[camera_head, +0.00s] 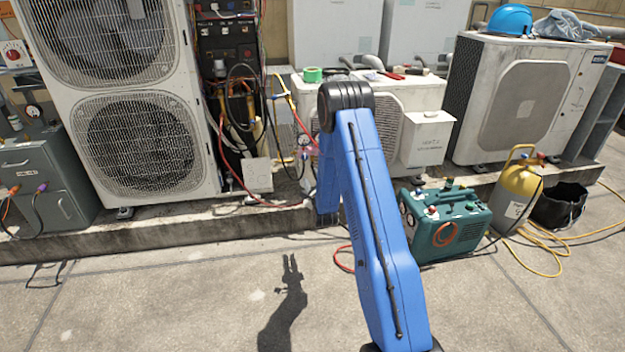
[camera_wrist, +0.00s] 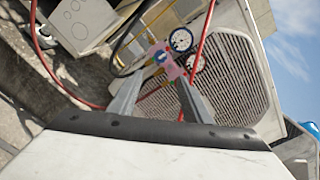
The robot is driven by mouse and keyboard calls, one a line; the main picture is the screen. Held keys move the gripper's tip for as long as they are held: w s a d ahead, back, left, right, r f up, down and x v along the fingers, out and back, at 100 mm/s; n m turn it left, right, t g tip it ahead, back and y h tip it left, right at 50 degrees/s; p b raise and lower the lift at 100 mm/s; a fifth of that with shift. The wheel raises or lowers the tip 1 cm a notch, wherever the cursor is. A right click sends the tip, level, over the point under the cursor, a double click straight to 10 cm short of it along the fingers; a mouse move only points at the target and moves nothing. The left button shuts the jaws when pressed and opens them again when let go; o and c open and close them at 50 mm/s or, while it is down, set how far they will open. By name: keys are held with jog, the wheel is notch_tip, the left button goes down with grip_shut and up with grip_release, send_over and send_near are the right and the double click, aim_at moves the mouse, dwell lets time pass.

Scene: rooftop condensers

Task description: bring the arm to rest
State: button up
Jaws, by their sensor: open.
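My gripper (camera_wrist: 160,78) shows in the wrist view with its two grey fingers spread apart. A gauge manifold with a pink body (camera_wrist: 163,59) and round dials (camera_wrist: 181,40) shows beyond the fingertips, in line with the gap. I cannot tell how far it is from the fingers. In the head view my blue arm rises from the bottom and bends over in front of the middle condenser (camera_head: 420,95). It hides my gripper there, but a shadow with two prongs falls on the ground.
A tall twin-fan condenser (camera_head: 145,145) stands left, another condenser (camera_head: 525,100) right. A teal machine (camera_head: 445,220) and a yellow cylinder (camera_head: 520,185) stand right of my arm. Red hoses (camera_wrist: 200,45) run near the fingers. The front concrete (camera_head: 140,310) is clear.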

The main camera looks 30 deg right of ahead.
jog(key=s+a+r+n+g+y, duration=0.1)
jog(key=s+a+r+n+g, duration=0.2)
jog(key=r, duration=0.4)
jog(key=s+a+r+n+y, duration=0.1)
jog(key=a+r+n, duration=0.25)
jog(key=r, duration=0.35)
jog(key=s+a+r+n+g+y, duration=0.1)
jog(key=s+a+r+n+g, duration=0.1)
jog(key=s+a+r+n, duration=0.4)
jog(key=s+a+r+n+g+y, duration=0.1)
jog(key=s+r+n, duration=0.1)
jog(key=s+r, duration=0.35)
jog(key=s+a+n+g, duration=0.2)
jog(key=s+n, duration=0.3)
jog(key=s, duration=0.9)
jog(key=s+a+r+n+g, duration=0.1)
jog(key=s+n, duration=0.4)
jog(key=s, duration=1)
jog(key=s+a+r+n+g+y, duration=0.1)
jog(key=s+a+n+g, duration=0.2)
jog(key=s, duration=1.2)
jog(key=shift+s+a+n+g, duration=0.15)
jog(key=shift+a+n+g, duration=0.15)
jog(key=shift+a+n, duration=0.85)
